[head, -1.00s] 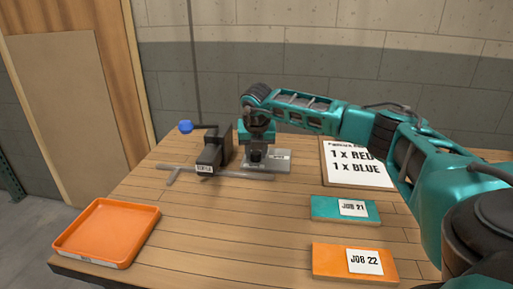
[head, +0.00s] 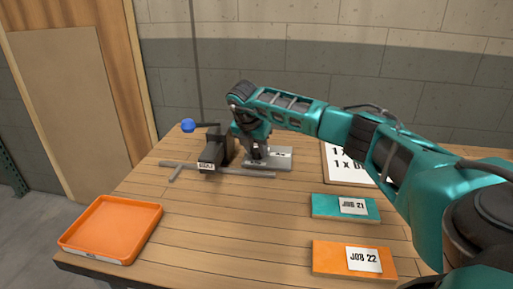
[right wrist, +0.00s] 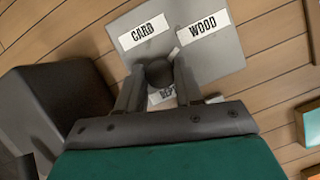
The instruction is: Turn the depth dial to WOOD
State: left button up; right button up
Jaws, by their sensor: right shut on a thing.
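The depth dial's dark round knob (right wrist: 160,73) sits between the two fingers of my right gripper (right wrist: 159,82) in the right wrist view. The gripper is shut on it. A small pale mark, possibly its pointer, shows beside the knob toward the WOOD label (right wrist: 203,25). The CARD label (right wrist: 144,30) is to the left of WOOD on the grey plate (right wrist: 225,58). A third label below the knob is mostly hidden by the fingers. In the head view, my right gripper (head: 255,152) is over the plate (head: 281,158), beside the black machine. My left gripper is not in view.
The black machine body (head: 212,150) with a blue ball-ended handle (head: 188,125) stands left of the plate. A grey rail (head: 235,171) runs in front. An orange tray (head: 110,230), JOB 21 block (head: 325,205) and JOB 22 block (head: 330,257) lie nearer. The table's middle is clear.

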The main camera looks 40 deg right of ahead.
jog(key=shift+r, duration=0.1)
jog(key=o, duration=1)
jog(key=v, duration=1.2)
jog(key=shift+a+r+p, duration=0.25)
jog(key=shift+r+p, duration=0.1)
jog(key=shift+p, duration=0.05)
jog(key=shift+s+f, duration=0.1)
